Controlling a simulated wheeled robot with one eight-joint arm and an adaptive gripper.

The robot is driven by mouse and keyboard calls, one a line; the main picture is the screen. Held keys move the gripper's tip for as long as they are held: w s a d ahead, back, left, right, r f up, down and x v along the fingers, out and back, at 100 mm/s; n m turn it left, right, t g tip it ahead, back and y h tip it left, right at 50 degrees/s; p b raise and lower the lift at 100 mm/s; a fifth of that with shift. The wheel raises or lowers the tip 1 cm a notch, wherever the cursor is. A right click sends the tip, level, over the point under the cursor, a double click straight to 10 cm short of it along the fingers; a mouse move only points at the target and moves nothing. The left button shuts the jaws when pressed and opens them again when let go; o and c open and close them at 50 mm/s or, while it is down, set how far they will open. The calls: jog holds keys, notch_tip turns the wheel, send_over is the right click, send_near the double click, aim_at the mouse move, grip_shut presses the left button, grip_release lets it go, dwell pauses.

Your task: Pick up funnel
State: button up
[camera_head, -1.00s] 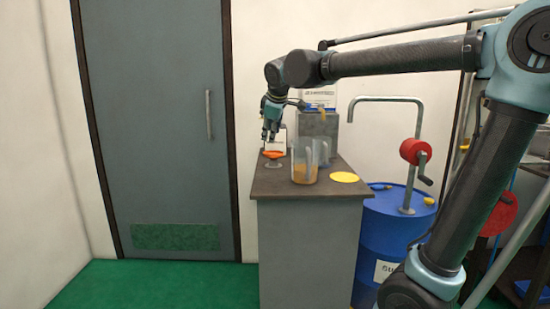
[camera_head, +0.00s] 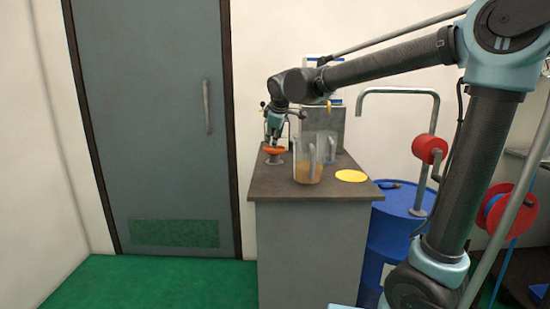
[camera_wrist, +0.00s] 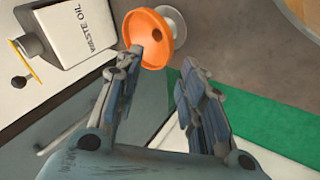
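The orange funnel (camera_head: 274,150) sits on a small grey stand on the counter, at the counter's left side. In the wrist view the funnel (camera_wrist: 148,36) shows as an orange bowl with a dark hole, with the pale round stand (camera_wrist: 170,18) partly behind it. My gripper (camera_head: 271,142) is just above the funnel in the head view. In the wrist view my gripper (camera_wrist: 160,62) has its two fingers apart, with nothing between them. The left fingertip is close to the funnel's lower rim; I cannot tell whether they touch.
A clear jug (camera_head: 308,165) with amber liquid stands right of the funnel, near a yellow disc (camera_head: 351,176). A white waste oil container (camera_wrist: 75,30) is left of the funnel in the wrist view. A blue drum (camera_head: 398,225) stands right of the counter (camera_head: 275,192).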

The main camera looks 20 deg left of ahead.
aim_at(272, 155)
jog(key=shift+d+x, duration=0.15)
jog(key=shift+x, duration=2)
jog(key=shift+d+x, duration=0.15)
jog(key=shift+x, duration=2.05)
jog(key=shift+s+f, duration=0.15)
jog(key=shift+f, duration=0.05)
grip_shut()
